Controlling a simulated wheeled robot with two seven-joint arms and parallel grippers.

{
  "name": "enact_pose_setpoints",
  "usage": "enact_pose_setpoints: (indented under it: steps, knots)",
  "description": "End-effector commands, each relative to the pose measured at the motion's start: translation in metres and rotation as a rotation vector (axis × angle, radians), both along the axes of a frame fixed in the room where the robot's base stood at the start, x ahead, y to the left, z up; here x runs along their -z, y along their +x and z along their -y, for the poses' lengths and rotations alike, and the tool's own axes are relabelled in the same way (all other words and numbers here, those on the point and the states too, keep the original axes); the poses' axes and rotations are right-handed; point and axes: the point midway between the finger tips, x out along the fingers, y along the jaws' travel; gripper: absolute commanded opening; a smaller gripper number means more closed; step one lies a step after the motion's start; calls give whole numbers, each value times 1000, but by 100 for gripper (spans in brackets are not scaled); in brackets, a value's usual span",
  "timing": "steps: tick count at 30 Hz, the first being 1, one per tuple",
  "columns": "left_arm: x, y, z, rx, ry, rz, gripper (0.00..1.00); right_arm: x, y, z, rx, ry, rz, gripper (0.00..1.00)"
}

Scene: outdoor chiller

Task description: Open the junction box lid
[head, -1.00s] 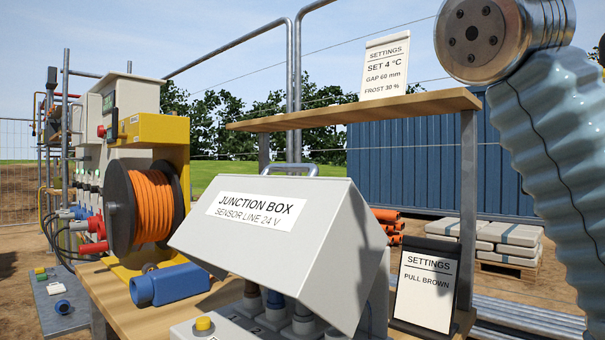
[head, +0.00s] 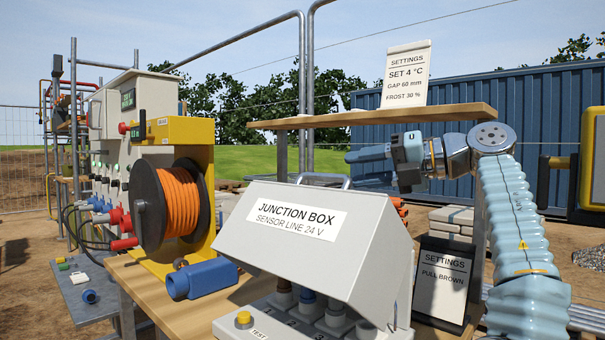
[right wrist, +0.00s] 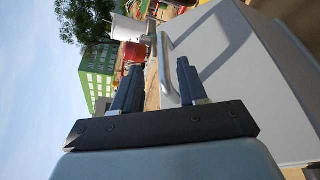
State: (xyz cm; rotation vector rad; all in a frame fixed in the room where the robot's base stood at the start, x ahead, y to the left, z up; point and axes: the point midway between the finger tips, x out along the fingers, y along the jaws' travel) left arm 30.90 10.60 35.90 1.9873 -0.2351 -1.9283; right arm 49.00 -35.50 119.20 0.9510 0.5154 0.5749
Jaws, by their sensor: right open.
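The junction box lid (head: 300,232) is a grey, slanted cover with a "JUNCTION BOX SENSOR LINE 24 V" label. It stands partly raised over the box base (head: 268,327), and plugs show in the gap below. A metal bar handle (head: 322,179) sits at its far top edge. My right gripper (head: 352,156) is above and to the right of the handle in the head view, fingers pointing left. In the right wrist view the two fingers (right wrist: 157,85) are apart, and the handle (right wrist: 164,68) shows between them; contact cannot be told. My left gripper is out of view.
A wooden shelf (head: 375,116) with a settings card (head: 406,75) is over the right side, close to my right gripper. A second card (head: 442,282) stands right of the box. An orange cable reel (head: 180,203) and blue plug (head: 202,279) are at left.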

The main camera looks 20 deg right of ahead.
Motion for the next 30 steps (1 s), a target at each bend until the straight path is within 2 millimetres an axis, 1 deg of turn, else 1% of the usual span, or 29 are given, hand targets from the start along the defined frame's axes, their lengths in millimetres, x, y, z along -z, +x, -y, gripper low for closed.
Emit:
enact_pose_setpoints:
  steps: [1, 3, 6, 11, 16, 19, 24, 30]
  knots:
    - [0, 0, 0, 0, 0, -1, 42, 2, -11, 3, -4, -51, 4, 42]
    - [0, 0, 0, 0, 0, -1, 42, 5, -21, 5, -12, -104, 6, 42]
    - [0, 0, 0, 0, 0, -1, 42, 7, -23, 3, -18, -127, 5, 42]
    - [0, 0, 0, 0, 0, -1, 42, 11, -10, -10, -24, -131, 6, 42]
    - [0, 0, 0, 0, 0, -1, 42, 18, 12, -31, -26, -130, 8, 42]
    - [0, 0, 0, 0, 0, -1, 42, 20, 21, -38, -23, -129, 8, 42]
    - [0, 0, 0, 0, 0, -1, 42, 22, 28, -44, -21, -130, 9, 42]
    - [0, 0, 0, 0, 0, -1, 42, 22, 28, -44, -21, -130, 9, 42]
